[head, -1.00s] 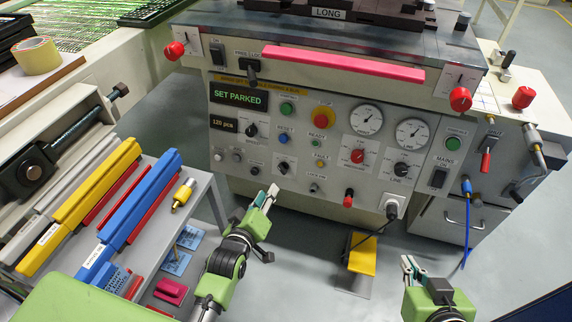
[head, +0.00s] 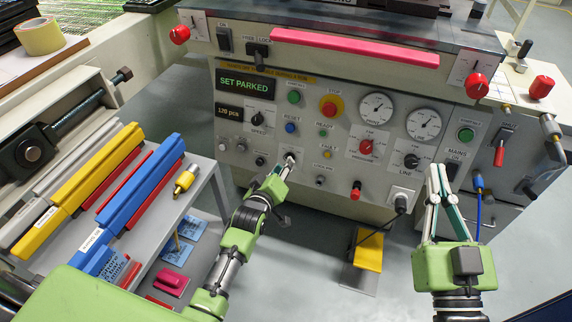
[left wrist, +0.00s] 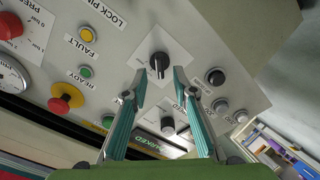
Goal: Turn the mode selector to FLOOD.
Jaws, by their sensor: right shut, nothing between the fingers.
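A black knob on a square white plate, apparently the mode selector (head: 291,158), is on the lower middle of the grey control panel. The left wrist view shows the knob (left wrist: 159,65) with its grip bar roughly vertical in the picture. Its lettering is too small to read. My left gripper (head: 281,168) is at the knob in the head view. In the left wrist view its two open fingers (left wrist: 159,80) point at the knob, one to each side; I cannot tell whether they touch it. My right gripper (head: 438,168) is shut and empty, in front of the panel's lower right.
Close to the selector are the yellow FAULT button (left wrist: 87,33), the red pressure knob (head: 366,147) and small black buttons (left wrist: 216,77). A red emergency stop (head: 331,106) is higher up. A grey shelf (head: 205,170) with coloured bars stands left of my left arm.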

